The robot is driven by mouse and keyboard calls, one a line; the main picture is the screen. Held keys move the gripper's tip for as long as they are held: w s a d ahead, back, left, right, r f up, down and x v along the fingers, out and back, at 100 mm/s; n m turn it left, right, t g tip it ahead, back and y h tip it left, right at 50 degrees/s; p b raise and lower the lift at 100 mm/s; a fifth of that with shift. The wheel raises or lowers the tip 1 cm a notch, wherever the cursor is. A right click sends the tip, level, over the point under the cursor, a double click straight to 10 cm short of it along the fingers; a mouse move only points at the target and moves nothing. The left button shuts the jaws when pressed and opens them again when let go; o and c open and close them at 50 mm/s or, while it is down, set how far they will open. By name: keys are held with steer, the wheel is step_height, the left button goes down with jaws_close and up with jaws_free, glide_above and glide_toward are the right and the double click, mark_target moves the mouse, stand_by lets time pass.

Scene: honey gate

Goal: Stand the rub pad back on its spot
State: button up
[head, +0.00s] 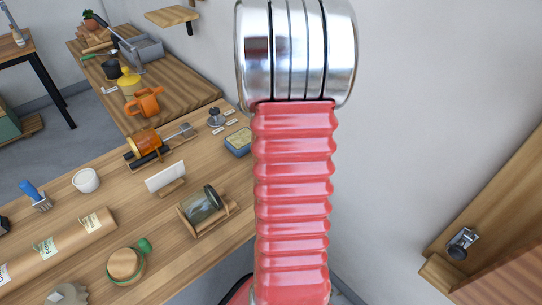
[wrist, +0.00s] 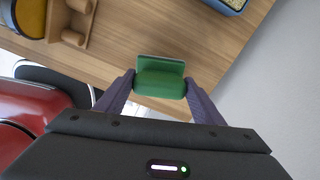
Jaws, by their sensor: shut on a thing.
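In the wrist view my gripper (wrist: 160,88) is shut on a green pad (wrist: 160,84), which I take to be the rub pad. One finger is at each end of it. The pad has a rounded green body with a flatter, paler strip along its far side. It is over the wooden bench top (wrist: 185,40) near the edge; I cannot tell whether it touches the wood. In the head view my red arm hides the gripper and the pad. No marked spot for the pad can be made out.
A blue tin (head: 238,142) lies near the bench's right edge; it also shows in the wrist view (wrist: 228,4). A glass jar (head: 203,204) lies in a wooden cradle (head: 232,208). A white card (head: 165,177) and orange cylinder (head: 146,143) stand further left. A white wall is right.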

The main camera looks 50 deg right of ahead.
steer(key=shift+f, duration=0.95)
stand_by(0.9)
steer(key=o, duration=1.6)
steer(key=shift+r, duration=4.05)
